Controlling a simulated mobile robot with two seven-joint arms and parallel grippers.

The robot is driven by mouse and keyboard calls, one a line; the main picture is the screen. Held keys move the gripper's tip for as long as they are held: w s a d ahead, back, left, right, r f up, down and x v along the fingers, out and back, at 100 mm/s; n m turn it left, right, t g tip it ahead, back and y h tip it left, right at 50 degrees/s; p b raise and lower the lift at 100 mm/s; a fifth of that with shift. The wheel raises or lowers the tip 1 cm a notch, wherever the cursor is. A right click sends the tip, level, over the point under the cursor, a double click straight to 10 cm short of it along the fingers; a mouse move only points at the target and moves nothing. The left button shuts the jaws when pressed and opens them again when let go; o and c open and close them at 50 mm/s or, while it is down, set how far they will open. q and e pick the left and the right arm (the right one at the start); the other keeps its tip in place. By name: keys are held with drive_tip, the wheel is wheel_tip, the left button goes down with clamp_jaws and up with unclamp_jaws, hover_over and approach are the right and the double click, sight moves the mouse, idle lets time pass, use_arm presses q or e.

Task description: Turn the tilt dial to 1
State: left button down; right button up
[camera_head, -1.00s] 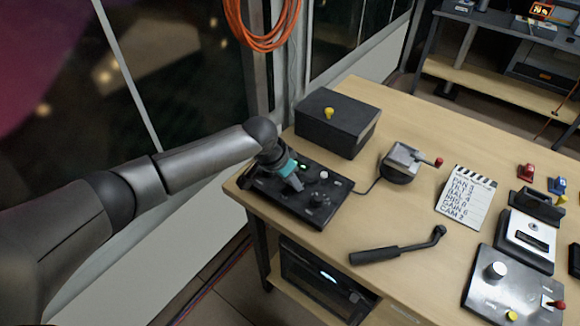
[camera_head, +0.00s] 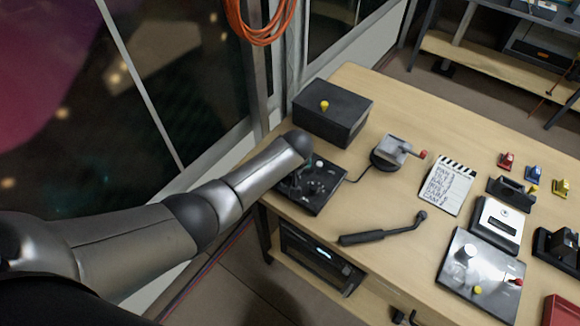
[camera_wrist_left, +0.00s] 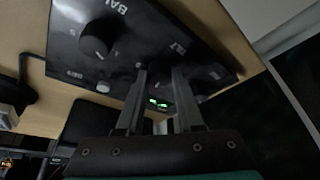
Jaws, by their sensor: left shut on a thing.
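The black control panel (camera_head: 318,202) lies at the near left corner of the table, partly covered by my left arm. The left wrist view shows its face (camera_wrist_left: 150,30) close up, with a large black knob (camera_wrist_left: 97,40) near the letters BAL. My left gripper (camera_wrist_left: 160,72) reaches down to the panel beside partly hidden lettering that seems to read TILT. Its fingers are shut on the tilt dial, which is mostly hidden between them. The dial's pointer and setting cannot be read. In the head view my forearm hides this gripper. My right gripper is not in view.
A black box (camera_head: 333,118) with a yellow knob stands behind the panel. A cabled device (camera_head: 392,152) with a red knob, a black handle (camera_head: 385,234) and a clapperboard-style list (camera_head: 447,188) lie to the right. The window wall is at left.

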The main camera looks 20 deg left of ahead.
use_arm(q)
drive_tip(key=shift+d+n+y, duration=0.15)
drive_tip(key=shift+n+y, duration=0.15)
drive_tip(key=shift+n, duration=0.6)
drive_tip(key=shift+w+f+n+g+y+b, duration=0.1)
drive_tip(key=shift+n+g+y+b, duration=0.35)
drive_tip(key=shift+n, duration=0.55)
drive_tip(key=n+b, duration=0.2)
drive_tip(key=n, duration=0.1)
drive_tip(key=shift+g+y, duration=0.25)
drive_tip(key=shift+g, duration=0.1)
drive_tip(key=shift+w+n+g+y+b, duration=0.1)
drive_tip(key=shift+n+g+y+b, duration=0.25)
drive_tip(key=shift+n+b, duration=0.8)
drive_tip(key=c, duration=0.5)
unclamp_jaws()
drive_tip(key=shift+c, duration=0.2)
